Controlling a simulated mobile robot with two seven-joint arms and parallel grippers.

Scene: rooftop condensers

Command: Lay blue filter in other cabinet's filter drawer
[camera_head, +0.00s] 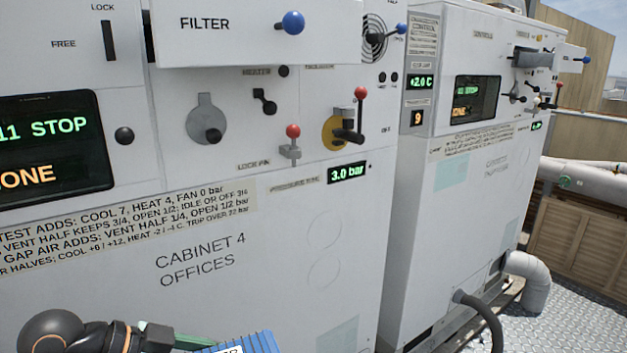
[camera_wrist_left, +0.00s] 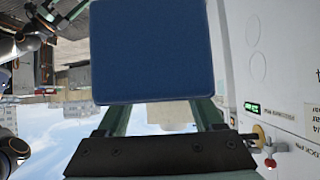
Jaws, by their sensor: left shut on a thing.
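The blue filter (camera_head: 240,345) shows at the bottom edge of the head view, with ridges and part of a white label. My left gripper (camera_head: 196,342) is shut on it, low in front of the near cabinet; only part of each is in frame. In the left wrist view the filter (camera_wrist_left: 152,52) is a flat blue panel covering the fingertips. The near cabinet's FILTER drawer (camera_head: 240,32), with a blue knob, sticks out at the top. The far cabinet has a similar drawer front (camera_head: 568,56) with a blue knob, sticking out. The drawers' insides are hidden. My right gripper is not in view.
The near cabinet (camera_head: 200,290) reads "CABINET 4 OFFICES". A red-knobbed lever (camera_head: 360,105) and a red-topped lock pin (camera_head: 292,140) protrude from its front. A dark hose (camera_head: 480,305) and a pale pipe (camera_head: 530,275) lie by the far cabinet (camera_head: 460,220). Metal floor is open at right.

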